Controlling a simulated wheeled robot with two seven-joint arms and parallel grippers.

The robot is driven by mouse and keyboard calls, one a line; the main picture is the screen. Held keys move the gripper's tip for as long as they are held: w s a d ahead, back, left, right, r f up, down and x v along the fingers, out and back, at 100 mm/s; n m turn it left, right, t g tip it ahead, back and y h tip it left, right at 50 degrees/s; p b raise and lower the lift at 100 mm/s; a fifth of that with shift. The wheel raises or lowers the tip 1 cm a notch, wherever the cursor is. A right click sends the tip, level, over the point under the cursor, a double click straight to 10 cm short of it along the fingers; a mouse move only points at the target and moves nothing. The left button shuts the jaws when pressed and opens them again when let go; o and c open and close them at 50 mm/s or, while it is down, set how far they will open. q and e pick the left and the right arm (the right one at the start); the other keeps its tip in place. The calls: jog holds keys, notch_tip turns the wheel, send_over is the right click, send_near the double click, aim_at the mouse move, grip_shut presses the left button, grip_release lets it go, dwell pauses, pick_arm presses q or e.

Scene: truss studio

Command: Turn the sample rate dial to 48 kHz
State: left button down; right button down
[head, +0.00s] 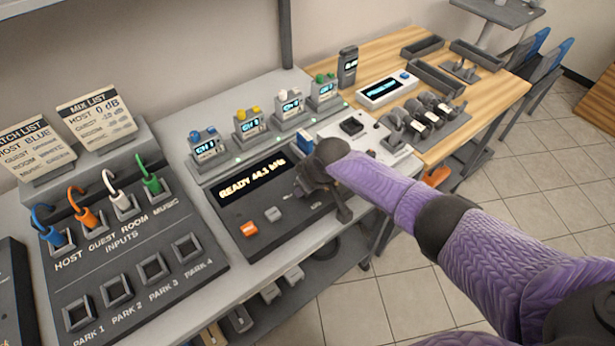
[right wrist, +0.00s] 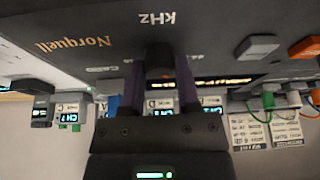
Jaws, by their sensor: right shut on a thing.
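The dark recorder unit (head: 240,212) stands on the grey bench in the middle of the head view. Its display (head: 254,180) reads "READY 44.1 kHz". In the right wrist view its top panel (right wrist: 225,35) appears upside down, with "kHz" lettering beside the sample rate dial (right wrist: 159,60). My right gripper (right wrist: 160,75) is shut on the dark dial, one finger on each side. In the head view my right gripper (head: 305,183) is over the unit's right end and hides the dial. The dial's pointer cannot be made out. My left gripper is not in view.
An orange button (head: 250,229) and a grey button (head: 273,214) sit left of my gripper. An input panel (head: 130,265) with coloured cables is at left. Small channel units (head: 249,123) stand behind. A wooden table (head: 470,120) with trays and devices is at right.

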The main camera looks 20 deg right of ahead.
jog(key=shift+a+r+m+h+p, duration=0.1)
jog(key=shift+r+m+h+p, duration=0.15)
jog(key=shift+m+p, duration=0.55)
jog(key=m+h+p, duration=0.1)
jog(key=m, duration=0.1)
jog(key=shift+f+m, duration=0.15)
jog(key=shift+m, duration=0.25)
jog(key=shift+m+h, duration=0.35)
jog(key=shift+m, duration=1.15)
jog(key=shift+f+h, duration=0.1)
jog(key=shift+h, duration=0.2)
